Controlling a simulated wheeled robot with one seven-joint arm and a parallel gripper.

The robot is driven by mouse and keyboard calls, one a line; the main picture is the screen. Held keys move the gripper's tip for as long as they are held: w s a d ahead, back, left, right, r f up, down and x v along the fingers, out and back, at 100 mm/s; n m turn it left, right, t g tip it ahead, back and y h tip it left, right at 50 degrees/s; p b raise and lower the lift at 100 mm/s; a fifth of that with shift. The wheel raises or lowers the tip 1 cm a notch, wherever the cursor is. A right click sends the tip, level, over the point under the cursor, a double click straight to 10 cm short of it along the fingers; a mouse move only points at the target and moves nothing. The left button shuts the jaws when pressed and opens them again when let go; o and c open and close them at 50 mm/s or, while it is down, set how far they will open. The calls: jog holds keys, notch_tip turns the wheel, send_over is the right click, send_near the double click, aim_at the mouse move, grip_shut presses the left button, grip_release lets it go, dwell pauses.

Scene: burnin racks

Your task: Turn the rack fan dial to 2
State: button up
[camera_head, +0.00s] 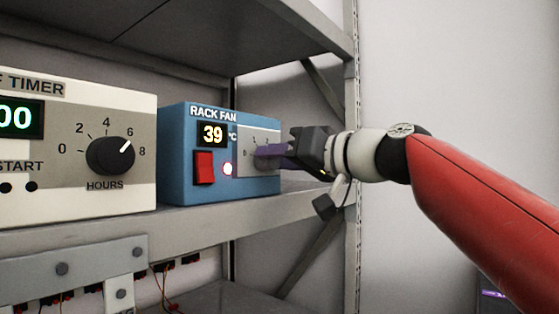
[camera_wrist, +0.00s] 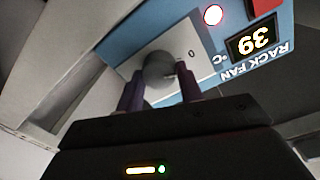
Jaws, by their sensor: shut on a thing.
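The rack fan unit (camera_head: 179,155) is a blue box on the shelf, labelled RACK FAN, with a display (camera_head: 212,134) reading 39 °C. The dial's pointer setting cannot be read clearly.
A cream timer unit (camera_head: 75,185) with a black HOURS dial (camera_head: 110,155) stands left of the fan unit. A shelf (camera_head: 200,40) hangs above, and a rack post (camera_head: 351,230) stands close behind my wrist. Wires hang below the lower shelf (camera_head: 190,217).

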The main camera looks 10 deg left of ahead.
jog(key=shift+w+d+m+g+p, duration=0.1)
jog(key=shift+m+g+p, duration=0.35)
jog(key=shift+m, duration=3.85)
jog(key=shift+w+m+g+p, duration=0.1)
jog(key=shift+m+p, duration=0.6)
jog(key=shift+m, duration=3.6)
jog(key=shift+f, duration=0.1)
jog(key=o, duration=1)
jog(key=b+v, duration=0.2)
jog(key=v, duration=0.6)
